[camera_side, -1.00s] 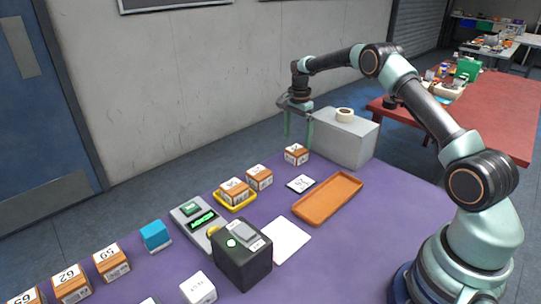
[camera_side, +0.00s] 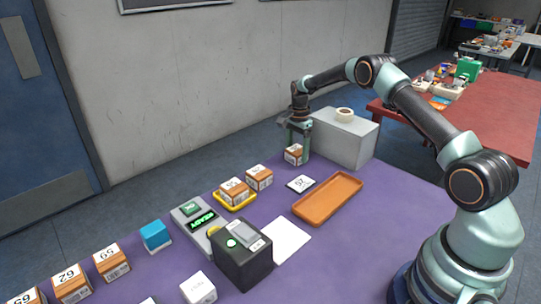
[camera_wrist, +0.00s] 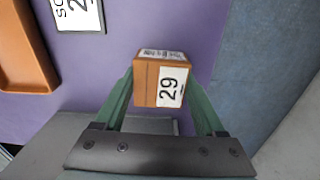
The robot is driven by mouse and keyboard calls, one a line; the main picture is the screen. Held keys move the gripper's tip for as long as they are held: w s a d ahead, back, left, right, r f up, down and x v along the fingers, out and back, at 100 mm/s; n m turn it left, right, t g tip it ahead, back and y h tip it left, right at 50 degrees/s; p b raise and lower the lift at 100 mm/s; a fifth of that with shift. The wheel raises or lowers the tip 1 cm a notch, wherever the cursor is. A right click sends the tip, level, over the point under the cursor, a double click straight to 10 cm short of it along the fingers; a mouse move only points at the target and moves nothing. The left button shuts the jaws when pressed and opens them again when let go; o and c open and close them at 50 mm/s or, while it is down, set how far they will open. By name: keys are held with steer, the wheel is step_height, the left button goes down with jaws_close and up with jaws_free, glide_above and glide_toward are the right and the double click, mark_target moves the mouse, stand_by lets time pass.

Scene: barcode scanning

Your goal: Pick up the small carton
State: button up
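The small carton (camera_side: 293,154) is a brown box with white labels, standing at the far end of the purple table. In the wrist view its label reads 29 and the carton (camera_wrist: 160,80) sits between my two fingers. My gripper (camera_side: 299,157) points down with its green fingers on either side of the carton, low near the table. In the wrist view my gripper (camera_wrist: 160,80) has a finger close along the left and right sides. I cannot tell whether the fingers press on it. One finger partly hides the carton in the side view.
A grey block (camera_side: 345,138) with a tape roll stands just right of my gripper. A labelled card (camera_side: 300,183) and an orange tray (camera_side: 328,198) lie nearer. Other cartons (camera_side: 259,178), a yellow tray (camera_side: 251,196) and a black scanner box (camera_side: 241,262) stand along the table.

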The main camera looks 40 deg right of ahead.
steer(key=shift+c, duration=1)
steer(key=shift+r, duration=0.1)
